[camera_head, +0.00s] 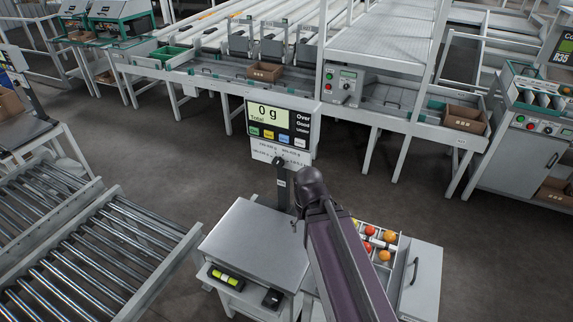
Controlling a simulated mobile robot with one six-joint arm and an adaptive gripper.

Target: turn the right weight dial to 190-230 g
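The scale display (269,122) stands on a post behind a weighing platform and reads 0 g Total. A white plate (265,150) under it carries small weight-range print, too small to read surely. A small dark knob-like spot (278,159) shows at its lower middle; I cannot tell whether it is a dial or the post's mount. The right weight dial and its setting cannot be made out. My dark arm rises from the bottom to a rounded joint just below the display's right side. My gripper cannot be made out; the arm hides what lies behind it.
The bare weighing platform (255,245) is left of my arm. A divided tray (402,250) of red and orange tomatoes is at its right. Roller conveyors (95,255) fill the lower left. A packing line with a control box (343,86) stands behind.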

